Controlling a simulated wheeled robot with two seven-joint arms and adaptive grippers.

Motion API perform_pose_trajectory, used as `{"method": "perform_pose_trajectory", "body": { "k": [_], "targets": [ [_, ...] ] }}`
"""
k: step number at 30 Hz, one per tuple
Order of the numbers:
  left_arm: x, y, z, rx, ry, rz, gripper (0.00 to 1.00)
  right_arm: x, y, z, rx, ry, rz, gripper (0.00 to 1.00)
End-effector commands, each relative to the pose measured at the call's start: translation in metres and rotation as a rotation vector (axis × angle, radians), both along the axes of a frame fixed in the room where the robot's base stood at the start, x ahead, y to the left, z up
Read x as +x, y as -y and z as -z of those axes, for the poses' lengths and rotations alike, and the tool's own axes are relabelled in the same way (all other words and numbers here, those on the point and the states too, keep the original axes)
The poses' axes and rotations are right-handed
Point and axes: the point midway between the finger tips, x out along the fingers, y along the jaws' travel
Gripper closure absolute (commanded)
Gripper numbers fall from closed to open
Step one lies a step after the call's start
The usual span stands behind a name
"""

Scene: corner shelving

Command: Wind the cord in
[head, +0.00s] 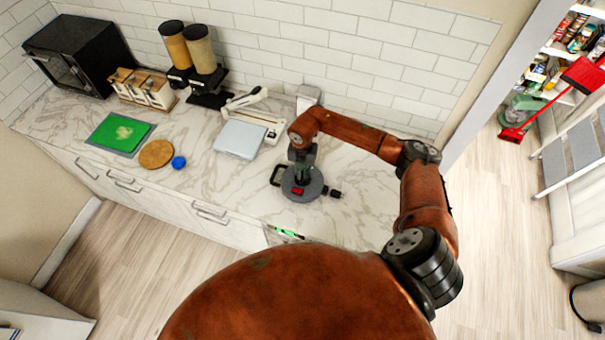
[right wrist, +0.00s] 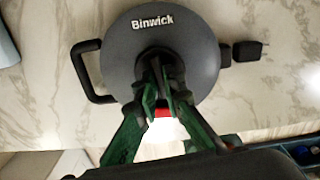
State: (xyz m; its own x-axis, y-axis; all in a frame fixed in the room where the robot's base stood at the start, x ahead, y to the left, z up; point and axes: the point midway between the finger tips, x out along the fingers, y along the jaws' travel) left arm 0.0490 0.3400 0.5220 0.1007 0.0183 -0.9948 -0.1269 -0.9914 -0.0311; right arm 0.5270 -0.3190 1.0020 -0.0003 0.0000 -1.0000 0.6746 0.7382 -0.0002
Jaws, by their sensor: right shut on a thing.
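The cord reel (head: 292,193) is a round dark grey drum lying flat on the marble counter. In the right wrist view the reel (right wrist: 190,65) reads "Binwick". It has a black loop handle (right wrist: 82,75) at its left and a black plug (right wrist: 247,51) close to its right rim. No long run of loose cord shows. My right gripper (head: 302,174) is over the reel's middle, its green fingers (right wrist: 158,95) closed on a part there that they mostly hide. A small red part (right wrist: 162,113) shows between the fingers. My left gripper is out of view.
A white flat device (head: 240,140) stands left of the reel. Further left are a round wooden board (head: 156,154), a blue lid-like piece (head: 179,162), a green board (head: 120,133), dispensers (head: 203,55) and a black oven (head: 75,52). Counter right of the reel is clear.

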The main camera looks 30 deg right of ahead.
Motion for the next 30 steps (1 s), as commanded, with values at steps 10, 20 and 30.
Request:
{"method": "perform_pose_trajectory", "body": {
  "k": [10, 20, 30],
  "targets": [
    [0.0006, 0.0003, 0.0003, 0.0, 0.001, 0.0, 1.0, 0.0005, 0.0005, -0.0003, -0.001, 0.001, 0.12, 1.0],
    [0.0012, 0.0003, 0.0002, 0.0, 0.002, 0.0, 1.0, 0.0006, 0.0005, -0.0004, -0.001, 0.001, 0.139, 0.9],
    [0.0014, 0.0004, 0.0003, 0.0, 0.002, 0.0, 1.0, 0.0003, 0.0003, -0.0002, 0.0, 0.0, 0.138, 0.74]
  ]
}}
